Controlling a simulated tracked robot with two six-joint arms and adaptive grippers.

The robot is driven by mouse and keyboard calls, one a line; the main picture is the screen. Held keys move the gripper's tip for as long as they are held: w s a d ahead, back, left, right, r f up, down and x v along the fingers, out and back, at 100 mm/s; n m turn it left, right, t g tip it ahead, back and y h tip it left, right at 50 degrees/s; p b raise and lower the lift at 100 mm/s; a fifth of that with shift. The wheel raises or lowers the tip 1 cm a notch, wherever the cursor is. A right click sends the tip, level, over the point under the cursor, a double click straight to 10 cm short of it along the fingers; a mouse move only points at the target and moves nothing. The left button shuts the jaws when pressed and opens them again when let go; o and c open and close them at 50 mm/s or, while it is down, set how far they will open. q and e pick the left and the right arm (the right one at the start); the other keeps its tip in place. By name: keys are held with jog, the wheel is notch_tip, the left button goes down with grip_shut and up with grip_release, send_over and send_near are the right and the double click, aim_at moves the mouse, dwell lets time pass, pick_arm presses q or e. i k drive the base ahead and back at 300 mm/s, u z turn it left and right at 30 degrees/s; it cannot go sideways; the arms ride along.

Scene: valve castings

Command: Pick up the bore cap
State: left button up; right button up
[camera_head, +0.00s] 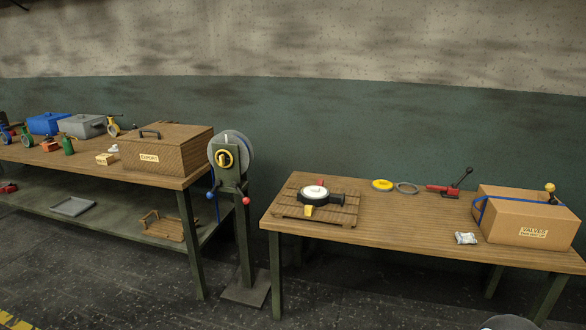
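A round yellow disc (382,185), which looks like the bore cap, lies flat near the back of the right table (400,228). A grey ring (407,188) lies just to its right. A dark valve body (322,200) with a white round face (314,192) rests on a small wooden pallet (283,211) at the table's left end. A yellow block shows at its front. I cannot tell for sure whether the white face is a separate cap. Neither of my grippers shows in this view.
A red lever tool (441,190), a small clear packet (466,238) and a strapped cardboard box (520,233) stand to the right. A reel stand (231,165) fills the gap to the left bench (85,173), which holds a wooden crate (165,149). The right table's front middle is clear.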

aim_at(313, 192)
jog(key=u, duration=0.05)
jog(key=i, duration=2.7)
jog(key=u, duration=0.35)
